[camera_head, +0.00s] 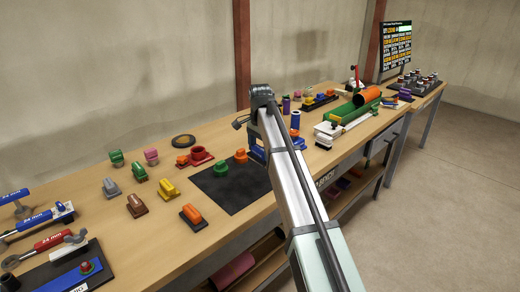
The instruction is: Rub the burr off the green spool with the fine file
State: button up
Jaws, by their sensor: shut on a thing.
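A green spool-like piece (221,169) sits on the black mat (235,192) at the middle of the bench. Another green piece (116,157) stands on bare wood farther left, and I cannot tell which of the two is the green spool. No burr can be made out at this size. My arm (290,185) rises from the lower right and ends over the bench, just right of the mat. It covers my gripper's fingers and anything in them. I cannot pick out the fine file.
An orange piece (240,155) is on the mat. Several coloured pieces, such as a yellow one (168,189), stand to its left. Tools with blue and red handles (55,240) lie at far left. A green and white fixture with an orange pipe (367,96) is at right.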

jog(key=shift+w+d, duration=0.1)
jog(key=shift+d, duration=0.2)
jog(key=w+d+r, duration=0.2)
jog(key=w+r, duration=0.2)
jog(key=w, duration=0.4)
jog(key=w+d+r, duration=0.3)
jog(key=w+r, duration=0.1)
jog(key=w, duration=0.4)
jog(key=shift+w+d, duration=0.15)
jog(key=shift+w, duration=0.15)
jog(key=shift+r, duration=0.1)
notch_tip(320, 180, down, 7)
jog(key=shift+r, duration=0.2)
jog(key=shift+f, duration=0.25)
dwell(0.6)
